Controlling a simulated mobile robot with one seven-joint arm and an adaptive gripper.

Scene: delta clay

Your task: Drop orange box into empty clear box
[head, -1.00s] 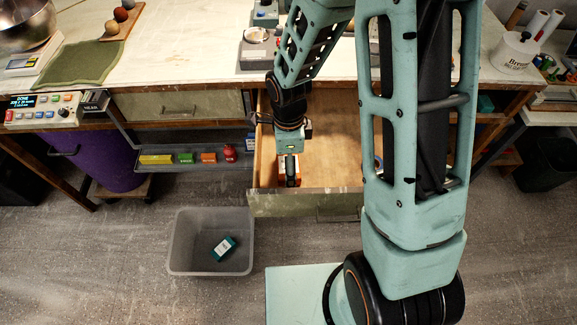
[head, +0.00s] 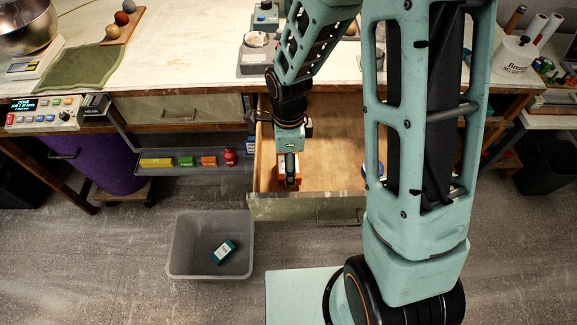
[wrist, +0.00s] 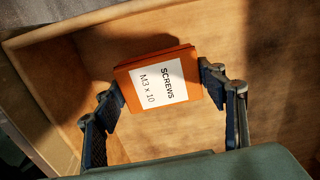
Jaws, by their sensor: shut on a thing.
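The orange screw box (wrist: 157,80) has a white label and sits between my gripper's two fingers (wrist: 163,84) in the wrist view. My gripper is shut on it. In the head view the orange box (head: 281,183) shows partly behind the gripper (head: 291,178), inside the open wooden drawer (head: 335,150). I cannot tell whether the box touches the drawer floor. The clear box (head: 180,247) stands on the floor, left of and in front of the drawer.
The drawer's front wall (head: 290,208) stands between my gripper and the clear box. A narrow shelf (head: 195,168) left of the drawer holds several small coloured items. The workbench (head: 180,75) is above. My arm hides much of the drawer's right side.

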